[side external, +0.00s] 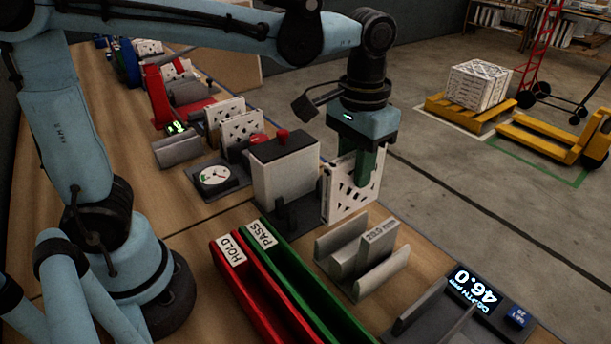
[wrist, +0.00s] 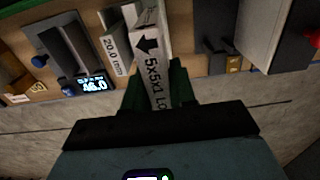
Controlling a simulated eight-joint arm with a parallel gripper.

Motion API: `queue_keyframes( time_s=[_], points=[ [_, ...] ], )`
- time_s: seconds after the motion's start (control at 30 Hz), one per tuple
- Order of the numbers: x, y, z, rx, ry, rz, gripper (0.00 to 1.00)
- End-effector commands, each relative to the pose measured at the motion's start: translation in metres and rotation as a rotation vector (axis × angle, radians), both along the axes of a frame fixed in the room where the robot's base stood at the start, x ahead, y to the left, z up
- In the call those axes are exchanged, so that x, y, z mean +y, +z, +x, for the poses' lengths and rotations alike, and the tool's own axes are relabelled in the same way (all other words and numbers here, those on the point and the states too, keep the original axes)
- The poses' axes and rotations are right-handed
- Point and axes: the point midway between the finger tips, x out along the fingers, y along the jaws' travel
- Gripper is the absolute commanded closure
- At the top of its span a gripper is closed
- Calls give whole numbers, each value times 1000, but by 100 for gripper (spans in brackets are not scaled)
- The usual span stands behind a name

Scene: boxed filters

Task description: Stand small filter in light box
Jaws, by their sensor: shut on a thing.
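My gripper (side external: 366,162) is shut on a small white filter (side external: 340,197) with a perforated face, held upright by its top edge. In the wrist view the filter's edge (wrist: 150,50) carries an arrow and a "5x5x1" label between my green fingers (wrist: 155,88). A pale grey box (side external: 287,182) with a red knob, which may be the light box, stands to the left of the filter. A dark stand (side external: 298,213) is in front of this box. The filter's lower edge is near the bench; I cannot tell whether it touches.
A grey slotted block marked 20.0 mm (side external: 348,264) is in front of the filter. A depth gauge (side external: 475,290) reads 46.0 at the right. Red HOLD (side external: 229,262) and green PASS (side external: 273,250) trays lie at the front. Other perforated filters (side external: 240,131) stand farther back.

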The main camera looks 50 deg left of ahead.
Motion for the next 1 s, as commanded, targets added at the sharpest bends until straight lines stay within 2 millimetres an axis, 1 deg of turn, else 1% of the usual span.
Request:
queue_keyframes(
  time_s=[0.03, 0.2, 0.3, 0.4, 0.5, 0.6, 1.0],
  points=[
    [12, 3, 2, 0, 9, 0, 100],
    [61, 11, 4, 0, 12, 0, 100],
    [87, 14, 2, -1, 10, 0, 100],
    [105, 17, 0, -1, 7, 0, 100],
    [116, 19, -2, -1, 4, 0, 100],
    [119, 20, -3, -1, 1, 0, 100],
    [119, 16, -3, -1, 0, 0, 100]
  ],
)
